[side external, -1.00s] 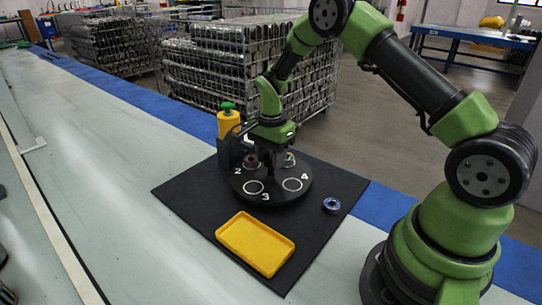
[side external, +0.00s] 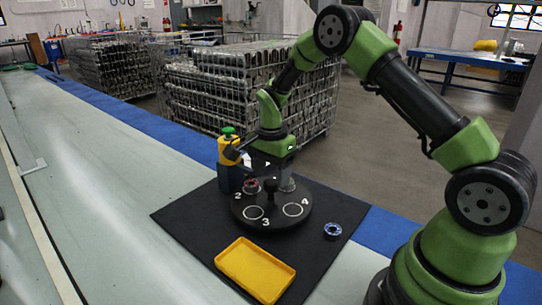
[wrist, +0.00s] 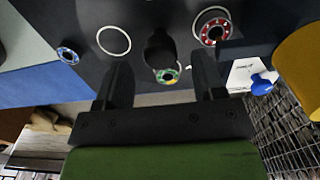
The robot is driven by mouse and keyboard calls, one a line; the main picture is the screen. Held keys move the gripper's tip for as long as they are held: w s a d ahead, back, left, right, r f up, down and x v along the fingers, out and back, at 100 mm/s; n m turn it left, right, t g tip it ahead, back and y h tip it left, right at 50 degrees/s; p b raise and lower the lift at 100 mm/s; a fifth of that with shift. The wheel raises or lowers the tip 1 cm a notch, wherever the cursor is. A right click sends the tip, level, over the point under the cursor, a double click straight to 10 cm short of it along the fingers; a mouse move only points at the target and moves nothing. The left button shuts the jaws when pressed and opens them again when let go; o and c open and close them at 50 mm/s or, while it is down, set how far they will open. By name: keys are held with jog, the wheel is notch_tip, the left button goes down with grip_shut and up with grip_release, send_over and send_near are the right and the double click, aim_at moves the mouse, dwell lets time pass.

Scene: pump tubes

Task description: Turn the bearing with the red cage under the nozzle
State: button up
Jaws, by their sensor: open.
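The bearing with the red cage (side external: 251,186) sits on the dark round turntable (side external: 272,224) near number 2, beside the pump stand; it also shows in the wrist view (wrist: 214,31). The yellow pump bottle (side external: 229,150) with a green top stands behind it in a dark holder. I cannot make out the nozzle tip clearly. The turntable's centre knob (side external: 269,188) is upright. My gripper (side external: 284,180) is open and empty behind the knob; its two fingers (wrist: 163,82) are apart in the wrist view, with the knob ahead of them.
A blue-caged bearing (side external: 332,230) lies on the black mat (side external: 190,222), right of the turntable. An empty yellow tray (side external: 256,269) is in front. The white rings near 3 (side external: 253,212) and 4 (side external: 292,210) are empty. The pump stands close to my gripper's left.

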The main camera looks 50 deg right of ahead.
notch_tip(320, 180, up, 7)
jog(key=shift+r, duration=0.15)
notch_tip(320, 180, up, 7)
jog(key=n+t, duration=0.2)
jog(key=n, duration=0.1)
send_over(271, 182)
jog(key=s+a, duration=0.3)
jog(key=s+a+r+n+t, duration=0.2)
jog(key=s+a+r+n, duration=0.15)
jog(key=s+r, duration=0.3)
jog(key=s+a+r+n+t+y, duration=0.1)
jog(key=s+a+n+t+y, duration=0.1)
jog(key=s+n, duration=0.5)
jog(key=s+a+t, duration=0.1)
jog(key=s, duration=0.4)
jog(key=shift+s+a, duration=0.3)
jog(key=shift+a, duration=0.05)
